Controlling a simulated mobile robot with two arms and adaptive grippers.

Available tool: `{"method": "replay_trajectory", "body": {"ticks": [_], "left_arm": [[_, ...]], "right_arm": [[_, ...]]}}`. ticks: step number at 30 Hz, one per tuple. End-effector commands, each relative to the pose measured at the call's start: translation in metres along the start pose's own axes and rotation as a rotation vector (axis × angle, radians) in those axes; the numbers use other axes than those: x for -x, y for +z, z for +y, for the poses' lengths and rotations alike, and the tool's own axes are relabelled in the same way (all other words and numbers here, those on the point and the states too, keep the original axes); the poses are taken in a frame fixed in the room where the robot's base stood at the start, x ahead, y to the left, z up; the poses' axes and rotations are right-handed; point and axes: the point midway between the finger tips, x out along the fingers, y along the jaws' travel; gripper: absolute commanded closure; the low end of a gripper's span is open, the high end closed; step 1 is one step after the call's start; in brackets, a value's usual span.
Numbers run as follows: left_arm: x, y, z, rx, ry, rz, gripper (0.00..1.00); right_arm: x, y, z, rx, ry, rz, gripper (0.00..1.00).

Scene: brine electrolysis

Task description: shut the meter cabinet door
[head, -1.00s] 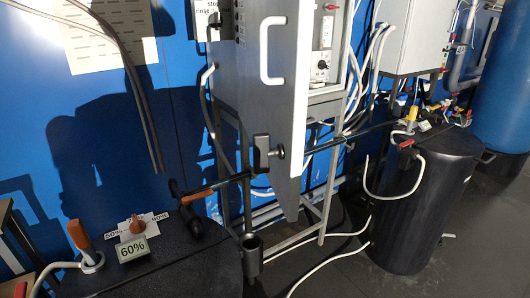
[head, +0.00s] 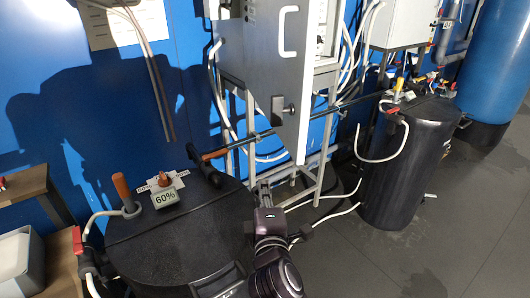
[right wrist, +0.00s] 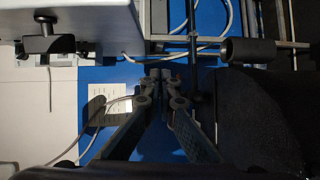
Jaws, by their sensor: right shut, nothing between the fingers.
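The meter cabinet (head: 322,72) hangs on a metal frame against the blue wall. Its grey door (head: 258,62) stands open, swung out toward me, with a white handle (head: 288,32) and a black latch (head: 284,112). In the right wrist view a pale panel fills the upper left, with a black latch-like part (right wrist: 48,45). My right gripper (head: 265,192) is low, below the door's bottom edge and apart from it. In the right wrist view its fingers (right wrist: 160,76) are together and empty. My left gripper is not in view.
Another black tank (head: 405,165) with hoses stands at the right. A dark bar with an orange section (head: 214,155) crosses below the door. Open floor (head: 400,262) lies at lower right.

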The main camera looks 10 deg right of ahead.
Motion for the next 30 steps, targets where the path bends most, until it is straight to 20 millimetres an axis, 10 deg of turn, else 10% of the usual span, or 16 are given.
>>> {"method": "replay_trajectory", "body": {"ticks": [6,23,30], "left_arm": [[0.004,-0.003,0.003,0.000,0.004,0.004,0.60],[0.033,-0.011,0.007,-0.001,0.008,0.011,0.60],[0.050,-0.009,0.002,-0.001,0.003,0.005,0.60]], "right_arm": [[0.011,0.015,0.055,0.030,0.086,-0.046,1.00],[-0.088,0.019,0.066,0.029,0.085,-0.045,1.00],[-0.093,0.051,0.066,0.030,0.084,-0.045,1.00]]}}
